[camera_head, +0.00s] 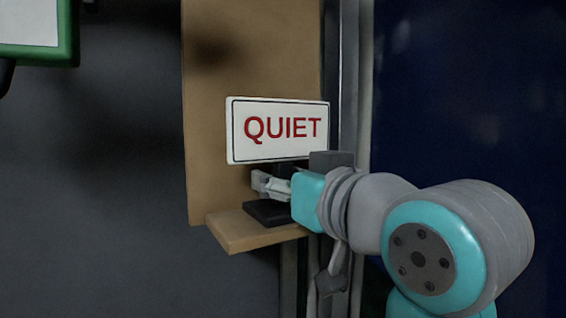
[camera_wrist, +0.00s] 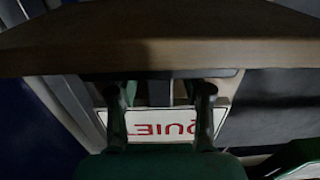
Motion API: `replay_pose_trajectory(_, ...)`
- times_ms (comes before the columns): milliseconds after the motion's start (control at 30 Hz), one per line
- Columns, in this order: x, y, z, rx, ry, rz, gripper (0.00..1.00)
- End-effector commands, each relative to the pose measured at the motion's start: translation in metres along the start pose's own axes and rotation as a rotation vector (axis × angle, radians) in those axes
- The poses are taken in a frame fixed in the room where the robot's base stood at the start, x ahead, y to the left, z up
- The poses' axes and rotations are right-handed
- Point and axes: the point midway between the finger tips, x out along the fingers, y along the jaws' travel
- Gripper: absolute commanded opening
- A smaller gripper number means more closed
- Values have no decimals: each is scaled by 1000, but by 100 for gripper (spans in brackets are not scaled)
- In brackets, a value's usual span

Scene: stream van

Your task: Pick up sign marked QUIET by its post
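The sign marked QUIET (camera_head: 279,130) is a white board with red letters and a thin dark border, upright above a small wooden shelf. Its black base (camera_head: 266,214) rests on the shelf. The post is largely hidden by my gripper (camera_head: 268,185), which reaches in from the right just below the board and above the base. In the wrist view, the sign board (camera_wrist: 160,124) appears turned over behind my two dark fingers (camera_wrist: 163,92). The fingers stand well apart.
The wooden shelf (camera_head: 240,234) juts out from a tan back panel (camera_head: 225,75). The shelf edge crosses the wrist view (camera_wrist: 150,52) close to my fingers. A grey metal upright (camera_head: 348,80) stands right of the panel. A green-framed board (camera_head: 40,25) is at upper left.

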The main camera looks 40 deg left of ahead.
Motion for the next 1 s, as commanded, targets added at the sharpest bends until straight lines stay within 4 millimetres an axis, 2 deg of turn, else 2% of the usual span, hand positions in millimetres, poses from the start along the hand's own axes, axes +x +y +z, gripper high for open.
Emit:
replay_pose_trajectory(33,0,0,0,0,0,0,32)
replay_pose_trajectory(167,0,0,0,0,0,0,0)
replay_pose_trajectory(667,-4,0,-7,-2,2,0,0)
replay_pose_trajectory(767,-5,0,-15,-2,1,0,0)
replay_pose_trajectory(1000,-5,0,-47,-2,3,0,0)
